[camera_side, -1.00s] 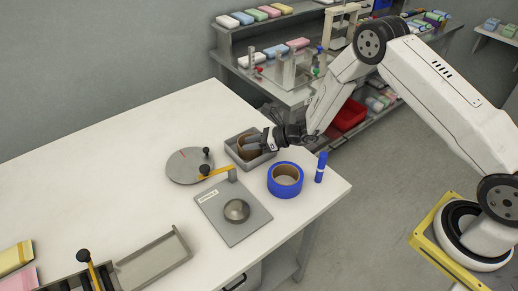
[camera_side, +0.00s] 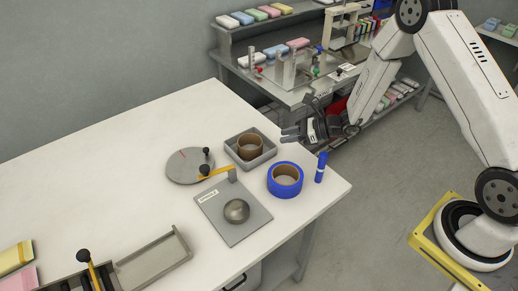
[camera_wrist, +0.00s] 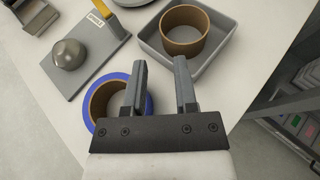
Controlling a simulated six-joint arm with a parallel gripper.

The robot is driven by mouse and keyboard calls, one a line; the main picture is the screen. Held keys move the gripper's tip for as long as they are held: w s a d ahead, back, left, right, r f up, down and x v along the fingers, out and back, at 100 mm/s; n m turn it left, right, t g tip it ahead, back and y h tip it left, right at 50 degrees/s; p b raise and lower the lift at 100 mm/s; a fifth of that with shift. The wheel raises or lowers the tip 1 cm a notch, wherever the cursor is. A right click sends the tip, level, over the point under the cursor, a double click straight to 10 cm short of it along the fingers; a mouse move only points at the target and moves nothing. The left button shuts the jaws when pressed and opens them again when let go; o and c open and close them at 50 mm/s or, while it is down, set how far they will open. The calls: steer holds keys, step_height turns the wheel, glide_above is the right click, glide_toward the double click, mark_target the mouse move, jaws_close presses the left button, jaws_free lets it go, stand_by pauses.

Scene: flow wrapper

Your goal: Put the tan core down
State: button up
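The tan core (camera_side: 250,147), a short brown ring, stands upright in the square grey tray (camera_side: 271,153) near the table's far right edge. In the wrist view the core (camera_wrist: 184,47) rests in the tray (camera_wrist: 215,64), ahead of the fingers. My gripper (camera_side: 289,134) is to the right of the tray and above it, apart from the core. Its two fingers (camera_wrist: 160,72) are spread with nothing between them.
A blue tape roll (camera_side: 285,190) and a blue marker (camera_side: 321,167) stand near the tray. A grey plate with a metal dome (camera_side: 237,211) and a round disc (camera_side: 187,166) with a black knob are left of them. The table's left middle is clear.

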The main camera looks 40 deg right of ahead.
stand_by(0.5)
steer(key=s+a+r+n+g+h, duration=0.1)
steer(key=s+a+r+n+g, duration=0.15)
steer(key=s+n+g, duration=0.2)
steer(key=s+a+r+n+g, duration=0.2)
steer(key=s+a+n+g, duration=0.1)
steer(key=s+n, duration=0.3)
steer(key=s+d+r+n+h, duration=0.6)
steer(key=s+n+h, duration=0.2)
steer(key=n, duration=0.9)
steer(key=shift+s+r+h, duration=0.25)
steer(key=shift+s+h, duration=0.05)
steer(key=shift+s, duration=0.3)
